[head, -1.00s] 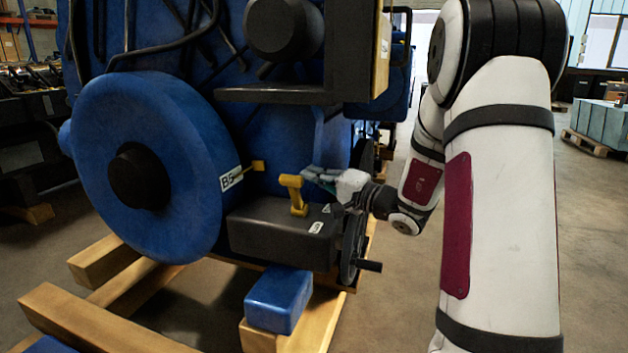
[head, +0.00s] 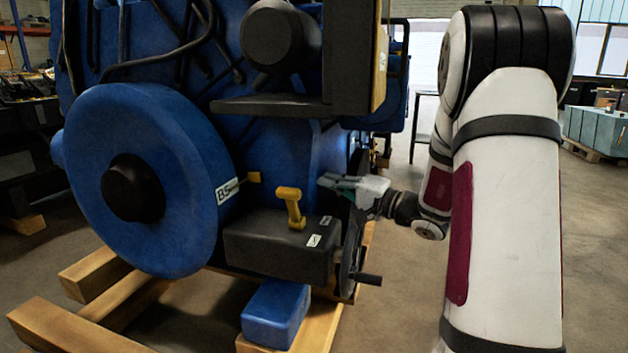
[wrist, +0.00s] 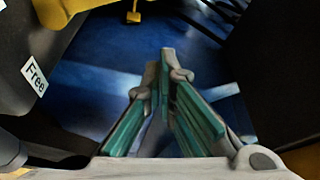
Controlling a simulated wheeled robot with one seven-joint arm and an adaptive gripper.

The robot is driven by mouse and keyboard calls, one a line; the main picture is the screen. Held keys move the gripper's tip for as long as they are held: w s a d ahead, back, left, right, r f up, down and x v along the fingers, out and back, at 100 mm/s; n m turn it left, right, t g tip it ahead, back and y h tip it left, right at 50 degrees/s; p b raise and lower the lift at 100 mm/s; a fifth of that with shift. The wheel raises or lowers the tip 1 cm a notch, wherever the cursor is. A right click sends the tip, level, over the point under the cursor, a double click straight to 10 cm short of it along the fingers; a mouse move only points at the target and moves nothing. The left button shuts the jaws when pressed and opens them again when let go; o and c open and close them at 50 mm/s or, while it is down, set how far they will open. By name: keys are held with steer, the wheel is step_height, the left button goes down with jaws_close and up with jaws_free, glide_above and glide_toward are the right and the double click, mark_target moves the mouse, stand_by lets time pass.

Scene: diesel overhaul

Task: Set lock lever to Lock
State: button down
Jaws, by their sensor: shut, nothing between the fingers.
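The lock lever is a yellow T-shaped handle (head: 290,205) standing on top of a dark box (head: 275,252) at the engine's lower side. In the wrist view, part of the yellow lever (wrist: 60,10) shows at the top left, beside a white "Free" label (wrist: 35,78). My gripper (head: 322,182) is just right of the lever, apart from it, pointing left above the box's right end. In the wrist view, the green-padded fingers (wrist: 163,75) are together and empty. Two small white labels show on the box; their text is unreadable in the head view.
A large blue flywheel (head: 140,180) stands left of the box, with a "BS" label (head: 227,190) and a small yellow pointer (head: 254,177) near it. A dark handwheel (head: 350,245) with a crank handle is below my gripper. Wooden beams and a blue block (head: 275,318) lie underneath.

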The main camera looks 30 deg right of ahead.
steer(key=v, duration=0.5)
steer(key=shift+s+d+f+p, duration=0.2)
steer(key=shift+s+p, duration=0.05)
steer(key=shift+p, duration=0.1)
